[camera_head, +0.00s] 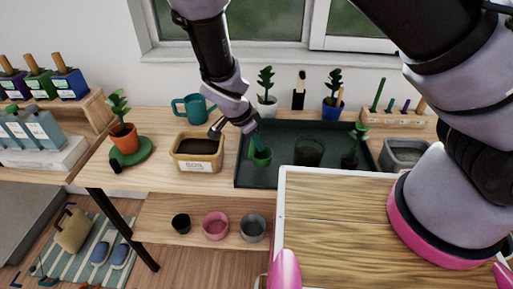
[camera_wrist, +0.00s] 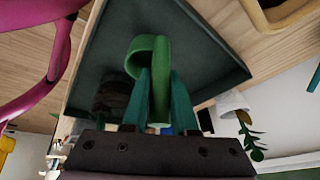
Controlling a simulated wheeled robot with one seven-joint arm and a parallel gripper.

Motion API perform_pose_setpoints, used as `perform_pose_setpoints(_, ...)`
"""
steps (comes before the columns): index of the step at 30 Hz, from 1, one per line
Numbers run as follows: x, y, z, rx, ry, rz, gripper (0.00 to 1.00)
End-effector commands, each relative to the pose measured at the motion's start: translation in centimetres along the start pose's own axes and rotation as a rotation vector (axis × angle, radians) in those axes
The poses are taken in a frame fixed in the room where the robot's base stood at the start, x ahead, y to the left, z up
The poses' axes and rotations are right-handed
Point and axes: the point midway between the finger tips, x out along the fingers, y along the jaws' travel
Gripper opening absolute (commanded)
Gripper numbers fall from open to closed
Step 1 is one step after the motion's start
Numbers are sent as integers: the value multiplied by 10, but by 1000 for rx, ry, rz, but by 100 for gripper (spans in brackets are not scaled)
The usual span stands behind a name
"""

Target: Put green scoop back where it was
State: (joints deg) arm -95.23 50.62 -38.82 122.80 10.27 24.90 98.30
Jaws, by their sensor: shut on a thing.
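The green scoop (camera_head: 261,157) is over the left end of the dark green tray (camera_head: 243,180) on the bench. My gripper (camera_head: 256,142) is shut on the scoop and points down. In the wrist view, the scoop (camera_wrist: 150,52) shows as a rounded green loop between the two teal fingers (camera_wrist: 162,92). The tray (camera_wrist: 215,60) lies behind it there. I cannot tell whether the scoop touches the tray floor. The tan soil bin (camera_head: 197,166) stands just left of the tray.
A dark pot (camera_head: 308,152) and a small plant (camera_head: 356,145) stand in the tray. A teal watering can (camera_head: 193,107) is behind the soil bin. A potted plant (camera_head: 124,137) is at the left, a grey bin (camera_head: 405,154) at the right. Several small pots sit on the lower shelf (camera_head: 165,208).

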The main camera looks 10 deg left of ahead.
Motion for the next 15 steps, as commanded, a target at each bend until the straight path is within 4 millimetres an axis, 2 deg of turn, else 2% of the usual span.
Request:
perform_pose_setpoints(3, 18, 2, 6, -1, 3, 2, 0)
perform_pose_setpoints(5, 22, 3, 9, 0, 1, 2, 0)
perform_pose_setpoints(15, 25, 3, 10, 1, 1, 2, 0)
